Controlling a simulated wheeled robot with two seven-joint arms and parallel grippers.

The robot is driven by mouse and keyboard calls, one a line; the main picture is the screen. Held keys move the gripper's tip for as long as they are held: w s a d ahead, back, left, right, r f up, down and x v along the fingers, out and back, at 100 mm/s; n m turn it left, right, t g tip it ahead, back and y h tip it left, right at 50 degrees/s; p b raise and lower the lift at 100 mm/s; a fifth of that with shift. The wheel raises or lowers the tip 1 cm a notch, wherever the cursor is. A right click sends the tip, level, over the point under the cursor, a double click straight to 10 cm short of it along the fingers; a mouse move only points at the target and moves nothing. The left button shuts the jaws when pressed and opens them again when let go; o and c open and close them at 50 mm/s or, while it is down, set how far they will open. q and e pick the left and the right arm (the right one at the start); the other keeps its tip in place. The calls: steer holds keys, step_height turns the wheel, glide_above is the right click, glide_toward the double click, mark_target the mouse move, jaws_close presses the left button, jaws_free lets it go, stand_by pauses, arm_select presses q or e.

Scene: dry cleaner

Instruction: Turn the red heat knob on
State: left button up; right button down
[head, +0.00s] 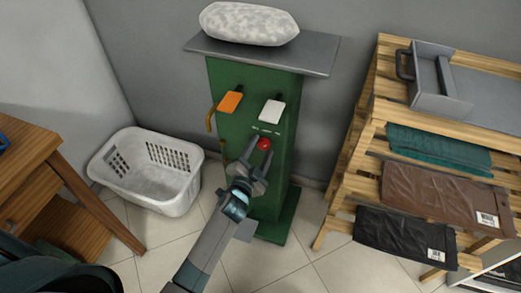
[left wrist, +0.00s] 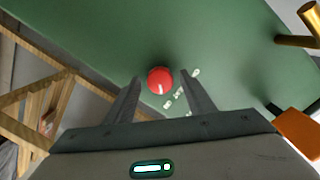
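The red heat knob (head: 264,144) sits on the front of a green cabinet (head: 240,78), below a white switch plate. It also shows in the left wrist view (left wrist: 160,80), with a pale line mark on its face and small white labels beside it. My left gripper (head: 258,160) is open in front of the cabinet. In the left wrist view its two fingers (left wrist: 160,95) point at the panel, with the knob between and just beyond the tips. I cannot tell whether they touch it. My right gripper is not in view.
The cabinet also carries an orange plate (head: 230,102), a white plate (head: 272,112) and a brass handle (head: 210,118). A grey top holds a speckled white bundle (head: 248,23). A white basket (head: 150,170) stands left; a wooden rack (head: 365,130) with folded garments stands right.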

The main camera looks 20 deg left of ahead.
arm_select(q)
steer(key=shift+s, duration=0.15)
steer(key=shift+s, duration=0.65)
steer(key=s+r, duration=0.1)
steer(key=s, duration=1.4)
steer(key=shift+s+a+r+b, duration=0.15)
steer(key=shift+s+a+b, duration=0.15)
steer(key=shift+s+b, duration=0.1)
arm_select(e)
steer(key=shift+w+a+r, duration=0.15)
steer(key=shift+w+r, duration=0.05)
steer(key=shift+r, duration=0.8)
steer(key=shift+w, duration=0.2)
